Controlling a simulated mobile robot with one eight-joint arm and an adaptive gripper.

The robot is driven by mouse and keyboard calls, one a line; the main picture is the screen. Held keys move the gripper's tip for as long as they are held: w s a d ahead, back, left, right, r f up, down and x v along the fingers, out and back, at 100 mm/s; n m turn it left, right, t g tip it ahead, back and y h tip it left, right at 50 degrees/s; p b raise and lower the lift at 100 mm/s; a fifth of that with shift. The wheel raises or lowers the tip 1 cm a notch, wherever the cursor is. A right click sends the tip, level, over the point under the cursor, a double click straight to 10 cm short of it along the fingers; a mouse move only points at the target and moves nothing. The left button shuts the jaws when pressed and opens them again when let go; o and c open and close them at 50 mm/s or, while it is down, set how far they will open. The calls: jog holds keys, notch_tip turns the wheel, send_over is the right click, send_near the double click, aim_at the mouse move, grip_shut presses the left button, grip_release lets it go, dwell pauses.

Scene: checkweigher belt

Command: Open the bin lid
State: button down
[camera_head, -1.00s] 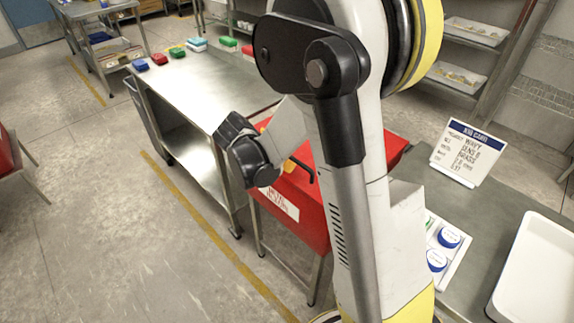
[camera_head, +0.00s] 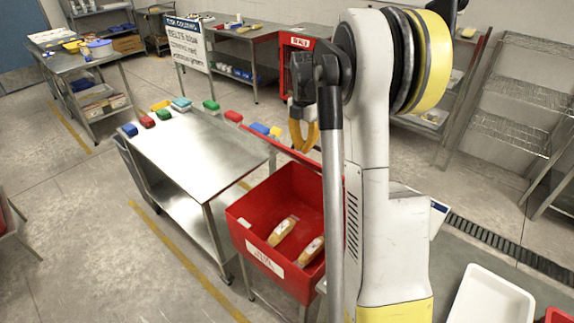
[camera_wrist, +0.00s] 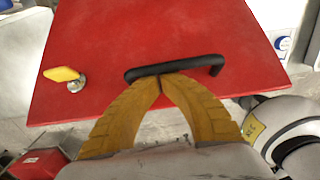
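The red bin (camera_head: 245,218) stands open in the head view, right of the steel cart. Its lid (camera_head: 275,148) is raised at the back and shows nearly edge-on. The lid (camera_wrist: 190,45) fills much of the wrist view, with a black bar handle (camera_wrist: 200,64) and a yellow latch tab (camera_wrist: 62,74). My gripper (camera_wrist: 160,82) has its yellow fingers closed together at the handle. In the head view my gripper (camera_head: 303,138) is at the raised lid. Two yellow-and-white packs (camera_head: 283,231) lie inside the bin.
A steel cart (camera_head: 195,150) with several coloured blocks along its far edge stands left of the bin. A white tray (camera_head: 490,300) lies at the lower right. Wire shelving (camera_head: 520,95) stands at the back right.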

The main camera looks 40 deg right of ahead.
jog(key=w+d+r+p, duration=0.1)
jog(key=d+p, duration=0.3)
jog(key=d, duration=0.4)
jog(key=w+d+r+p, duration=0.2)
jog(key=d+r+p, duration=0.2)
jog(key=d, duration=0.5)
jog(key=w+d+r+p, duration=0.2)
jog(key=d+p, duration=0.3)
jog(key=d, duration=0.3)
jog(key=shift+d+r+p, duration=0.35)
jog(key=shift+d+r, duration=0.05)
jog(key=shift+r, duration=0.3)
jog(key=shift+a, duration=0.1)
